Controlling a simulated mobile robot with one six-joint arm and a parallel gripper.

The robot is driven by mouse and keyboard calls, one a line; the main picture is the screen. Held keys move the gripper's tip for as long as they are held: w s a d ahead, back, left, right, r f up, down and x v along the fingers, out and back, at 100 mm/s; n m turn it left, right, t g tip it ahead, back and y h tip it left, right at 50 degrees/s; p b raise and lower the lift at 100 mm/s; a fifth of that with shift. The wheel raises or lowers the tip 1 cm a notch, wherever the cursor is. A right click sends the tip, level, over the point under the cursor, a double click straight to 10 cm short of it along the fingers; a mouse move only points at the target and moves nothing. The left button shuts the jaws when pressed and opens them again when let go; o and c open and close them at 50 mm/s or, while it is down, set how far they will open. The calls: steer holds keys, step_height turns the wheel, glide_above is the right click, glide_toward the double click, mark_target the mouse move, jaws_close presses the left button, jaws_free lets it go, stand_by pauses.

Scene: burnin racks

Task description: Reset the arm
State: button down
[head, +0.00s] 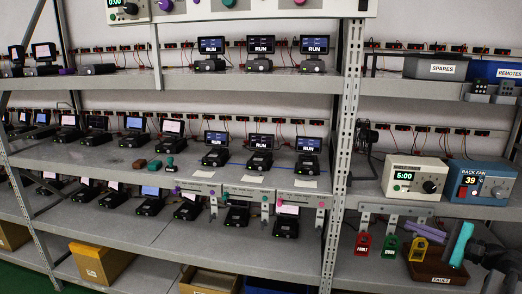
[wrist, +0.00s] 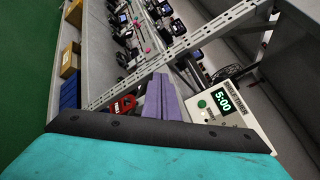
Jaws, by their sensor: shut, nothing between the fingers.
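My gripper (head: 458,238) is at the lower right of the head view, in front of the right-hand rack. Its teal and purple fingers are together with nothing between them. In the wrist view my gripper (wrist: 160,92) shows the purple finger in the middle, with teal and dark parts filling the bottom. A cream box with a green 5:00 display (head: 414,177) stands on the shelf behind my gripper; it also shows in the wrist view (wrist: 226,110). Part of my arm is cut off by the right edge of the head view.
A blue RACK FAN box (head: 482,182) stands right of the cream box. Red (head: 362,243), green (head: 390,247) and yellow (head: 418,249) tags hang below the shelf. A perforated upright (head: 345,130) divides the racks. Several small devices fill the left shelves.

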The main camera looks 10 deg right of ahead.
steer(key=w+a+f+n+g+y, duration=0.1)
steer(key=w+a+f+g+y, duration=0.3)
steer(key=a+f, duration=0.65)
steer(key=w+a+f+n+g, duration=0.1)
steer(key=w+a+f, duration=0.55)
steer(key=a, duration=0.75)
steer(key=s+a+f+n+g+b, duration=0.15)
steer(key=s+a+f+g, duration=0.25)
steer(key=a+f, duration=0.6)
steer(key=s+a+f+n+g+p, duration=0.1)
steer(key=s+a+f+n+g, duration=0.2)
steer(key=a+f, duration=0.7)
steer(key=s+a+f+n+g+h, duration=0.2)
steer(key=s+a+f+g, duration=0.25)
steer(key=s+f, duration=0.45)
steer(key=s+a+f+n+g+h, duration=0.3)
steer(key=s+a+f, duration=0.2)
steer(key=s+f, duration=0.45)
steer(key=s+d+f+n+g+h+b, duration=0.1)
steer(key=s+d+f+n+h, duration=0.15)
steer(key=s, duration=0.75)
steer(key=s+d+f+n+h, duration=0.2)
steer(key=d+n+h, duration=0.3)
steer(key=d, duration=0.3)
steer(key=shift+d+f+n, duration=0.25)
steer(key=shift+f+n, duration=0.2)
steer(key=shift+n, duration=0.35)
